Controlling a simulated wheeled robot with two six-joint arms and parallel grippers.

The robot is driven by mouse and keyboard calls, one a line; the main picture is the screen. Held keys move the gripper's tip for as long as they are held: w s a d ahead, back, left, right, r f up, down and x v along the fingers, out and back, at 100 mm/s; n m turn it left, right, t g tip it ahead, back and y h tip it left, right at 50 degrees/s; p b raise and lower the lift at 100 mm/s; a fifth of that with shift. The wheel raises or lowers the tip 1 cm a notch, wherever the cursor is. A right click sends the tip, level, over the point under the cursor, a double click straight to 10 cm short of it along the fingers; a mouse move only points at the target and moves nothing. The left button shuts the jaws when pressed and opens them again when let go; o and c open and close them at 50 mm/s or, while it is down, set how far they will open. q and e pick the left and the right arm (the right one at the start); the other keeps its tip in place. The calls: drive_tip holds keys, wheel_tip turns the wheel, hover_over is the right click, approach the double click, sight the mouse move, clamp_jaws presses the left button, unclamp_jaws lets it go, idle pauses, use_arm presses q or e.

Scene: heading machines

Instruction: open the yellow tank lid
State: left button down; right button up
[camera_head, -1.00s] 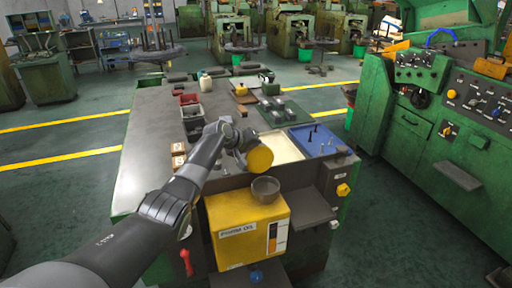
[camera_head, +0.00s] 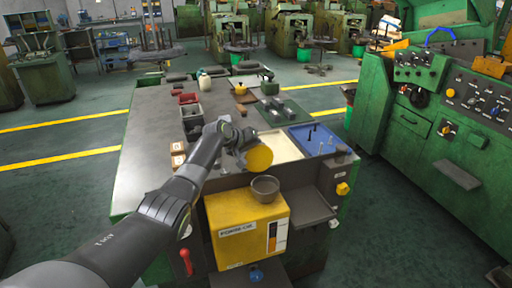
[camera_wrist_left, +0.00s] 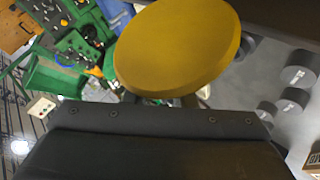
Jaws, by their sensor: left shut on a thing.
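The yellow tank (camera_head: 248,232), a box with a label and a level gauge, is on the front of the green workbench. A round grey filler neck (camera_head: 265,188) stands open on its top. The round yellow lid (camera_head: 259,157) is off the neck, tilted, above and slightly left of it. My left gripper (camera_head: 238,158) is shut on the lid. In the left wrist view the lid (camera_wrist_left: 178,45) fills the upper middle and hides most of the fingers. My right gripper is not in view.
A blue tray (camera_head: 318,140) with small parts and a cream tray (camera_head: 278,147) lie behind the lid. A red lever (camera_head: 186,262) is on the bench front, left of the tank. A green control machine (camera_head: 430,130) stands at the right. The left benchtop (camera_head: 150,140) is clear.

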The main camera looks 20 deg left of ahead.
use_arm(q)
drive_tip(key=shift+s+a+f, duration=0.2)
drive_tip(key=shift+a+f, duration=0.05)
drive_tip(key=shift+f, duration=0.45)
drive_tip(key=c, duration=1.6)
unclamp_jaws()
drive_tip(key=o, duration=0.4)
drive_tip(key=shift+w+a+f, duration=0.15)
drive_tip(key=shift+a+f, duration=0.05)
drive_tip(key=shift+c, duration=0.2)
drive_tip(key=shift+d, duration=0.1)
drive_tip(key=shift+d+r, duration=0.15)
drive_tip(key=shift+d, duration=0.05)
